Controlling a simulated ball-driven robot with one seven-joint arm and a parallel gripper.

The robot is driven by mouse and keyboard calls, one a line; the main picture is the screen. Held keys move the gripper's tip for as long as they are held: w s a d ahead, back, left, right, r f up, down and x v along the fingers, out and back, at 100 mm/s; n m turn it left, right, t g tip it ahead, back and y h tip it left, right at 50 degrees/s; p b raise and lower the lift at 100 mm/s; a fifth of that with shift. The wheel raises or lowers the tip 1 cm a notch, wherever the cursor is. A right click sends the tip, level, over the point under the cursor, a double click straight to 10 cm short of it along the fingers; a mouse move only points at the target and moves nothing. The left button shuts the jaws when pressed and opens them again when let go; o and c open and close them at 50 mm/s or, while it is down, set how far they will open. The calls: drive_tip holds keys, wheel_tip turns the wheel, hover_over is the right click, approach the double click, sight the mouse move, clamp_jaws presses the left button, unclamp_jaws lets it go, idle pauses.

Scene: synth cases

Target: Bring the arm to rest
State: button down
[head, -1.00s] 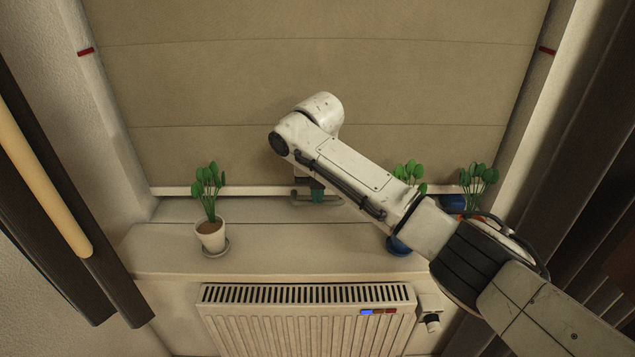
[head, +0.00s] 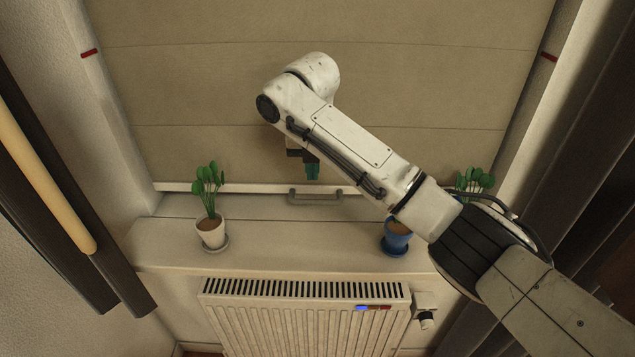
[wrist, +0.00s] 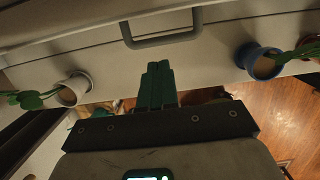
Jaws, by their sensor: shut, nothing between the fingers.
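My gripper (head: 312,172) is in the head view in front of the lower part of the blind, above the sill. Its green fingers are together and empty. In the wrist view the closed fingers (wrist: 156,86) point toward the blind's grey handle (wrist: 160,36), with a gap between them. In the head view the handle (head: 315,198) sits on the blind's pale bottom bar, just below my fingers and apart from them. My arm reaches in from the lower right, its forearm crossing in front of the right part of the sill.
The beige blind (head: 330,60) hangs almost to the sill (head: 280,240). A white-potted plant (head: 210,232) stands left. A blue-potted plant (head: 396,240) stands right, partly behind my arm. Another plant (head: 476,180) is behind it. A radiator (head: 305,315) is below. Dark curtains (head: 80,220) flank the window.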

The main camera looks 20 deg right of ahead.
wheel_tip(320, 180, up, 5)
drive_tip(key=s, duration=0.1)
drive_tip(key=s+a+f+m+y, duration=0.1)
drive_tip(key=s+a+f+m, duration=0.25)
drive_tip(key=f, duration=0.35)
drive_tip(key=s+a+f+m+y, duration=0.2)
drive_tip(key=s+f+m, duration=0.2)
drive_tip(key=f, duration=0.3)
drive_tip(key=s+d+f+m+y, duration=0.1)
drive_tip(key=s+f+m, duration=0.7)
drive_tip(key=s+f, duration=0.2)
drive_tip(key=s+d+f+m+h, duration=0.1)
drive_tip(key=s+d+f+m, duration=0.1)
drive_tip(key=s+d+m, duration=0.3)
drive_tip(key=s+d+f+m+h, duration=0.1)
drive_tip(key=s+d+f+m, duration=0.2)
drive_tip(key=s, duration=1.1)
drive_tip(key=s+d+f+m+g+h, duration=0.1)
drive_tip(key=s+d+f+m, duration=0.2)
drive_tip(key=s+d+m, duration=0.5)
drive_tip(key=shift+s+d+m+h+b, duration=0.3)
drive_tip(key=shift+s+m, duration=0.45)
drive_tip(key=shift+s, duration=0.4)
